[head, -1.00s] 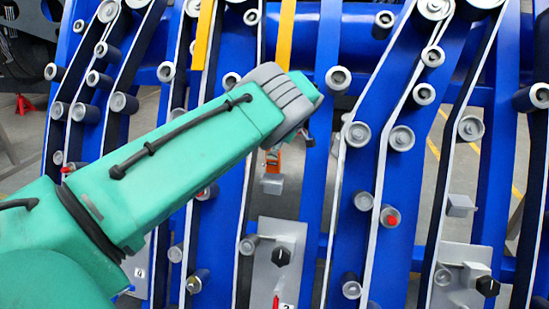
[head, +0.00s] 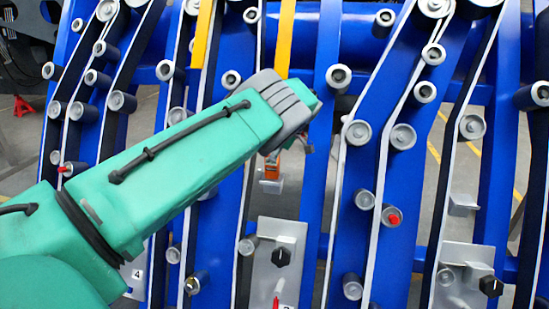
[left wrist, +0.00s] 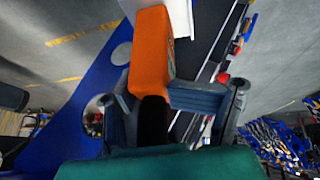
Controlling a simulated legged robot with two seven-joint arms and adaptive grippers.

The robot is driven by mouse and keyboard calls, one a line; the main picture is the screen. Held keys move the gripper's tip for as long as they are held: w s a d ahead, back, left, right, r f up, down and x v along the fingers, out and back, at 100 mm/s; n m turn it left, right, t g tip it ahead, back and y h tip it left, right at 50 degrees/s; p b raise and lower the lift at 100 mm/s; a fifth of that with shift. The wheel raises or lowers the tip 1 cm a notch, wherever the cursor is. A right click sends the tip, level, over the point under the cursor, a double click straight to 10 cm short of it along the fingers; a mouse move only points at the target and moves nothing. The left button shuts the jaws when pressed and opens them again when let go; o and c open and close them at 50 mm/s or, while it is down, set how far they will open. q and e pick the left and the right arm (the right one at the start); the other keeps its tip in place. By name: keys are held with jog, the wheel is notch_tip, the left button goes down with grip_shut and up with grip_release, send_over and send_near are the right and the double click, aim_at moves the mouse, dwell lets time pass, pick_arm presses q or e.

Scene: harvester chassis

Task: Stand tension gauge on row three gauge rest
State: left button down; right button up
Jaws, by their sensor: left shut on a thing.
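The tension gauge is orange with a dark lower part. It shows small below my left arm's end in the head view (head: 272,163) and large in the left wrist view (left wrist: 150,52). My left gripper (left wrist: 172,100) is shut on it; in the head view the wrist mostly hides the fingers. A small pale grey bracket, seemingly a gauge rest (head: 271,187), is right under the gauge in the head view. A pale plate edge (left wrist: 183,18) is by the gauge's far end in the wrist view. I cannot tell whether gauge and rest touch. My right gripper is not in view.
Blue upright beams with belts and grey rollers (head: 402,137) fill the head view. A grey plate with a black knob (head: 281,257) sits below the gauge. Yellow strips (head: 285,40) hang behind my wrist.

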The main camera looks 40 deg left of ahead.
pick_arm(q)
jog(key=shift+c, duration=2.1)
grip_release()
jog(key=shift+d, duration=0.1)
jog(key=shift+d+r, duration=0.15)
jog(key=shift+r, duration=0.05)
jog(key=v, duration=1.1)
jog(key=shift+w+d, duration=0.15)
jog(key=shift+w, duration=0.05)
jog(key=shift+r, duration=0.1)
